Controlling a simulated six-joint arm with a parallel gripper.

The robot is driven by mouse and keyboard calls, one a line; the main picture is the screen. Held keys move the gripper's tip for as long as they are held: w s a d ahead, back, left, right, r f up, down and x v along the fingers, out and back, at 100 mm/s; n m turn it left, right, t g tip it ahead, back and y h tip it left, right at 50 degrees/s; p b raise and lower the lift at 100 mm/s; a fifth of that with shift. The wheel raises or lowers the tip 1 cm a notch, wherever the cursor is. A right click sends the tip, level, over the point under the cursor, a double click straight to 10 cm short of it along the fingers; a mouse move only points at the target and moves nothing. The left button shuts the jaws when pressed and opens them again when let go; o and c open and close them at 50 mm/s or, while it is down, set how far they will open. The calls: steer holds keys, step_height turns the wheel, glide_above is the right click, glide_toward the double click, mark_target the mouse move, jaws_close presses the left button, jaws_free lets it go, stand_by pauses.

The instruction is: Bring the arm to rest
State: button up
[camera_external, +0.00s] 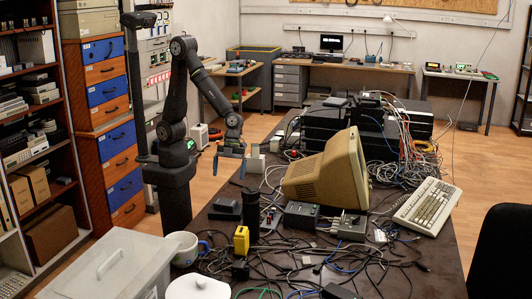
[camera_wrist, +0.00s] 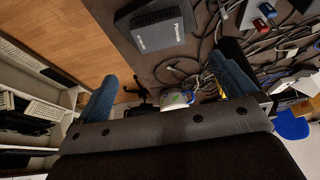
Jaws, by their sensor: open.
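My arm stands upright on the dark table, bent at the elbow. My gripper (camera_external: 229,168) hangs in the air above the table's left edge, left of the beige monitor. In the wrist view its two blue fingers (camera_wrist: 163,70) are spread wide apart with nothing held between them. Beyond them lie the table top, cables and a black box (camera_wrist: 157,28). A small white object (camera_wrist: 176,99) shows between the fingers, partly hidden by the gripper body.
The beige monitor (camera_external: 327,170) stands right of my gripper. Shelves (camera_external: 40,150) stand at the left. Open floor (camera_external: 485,165) shows behind the table.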

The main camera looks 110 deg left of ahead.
mark_target(225, 202)
steer(key=x, duration=1.1)
steer(key=shift+f, duration=0.35)
step_height(225, 202, up, 5)
steer(key=shift+s+d+f, duration=0.1)
steer(key=shift+d+f, duration=0.05)
steer(key=s+d+r, duration=0.6)
steer(key=s+r, duration=0.1)
steer(key=s, duration=0.3)
steer(key=d+f, duration=0.2)
steer(key=d, duration=0.5)
steer(key=d+f, duration=0.3)
steer(key=d, duration=0.5)
steer(key=shift+s+d+f, duration=0.15)
steer(key=shift+f, duration=0.2)
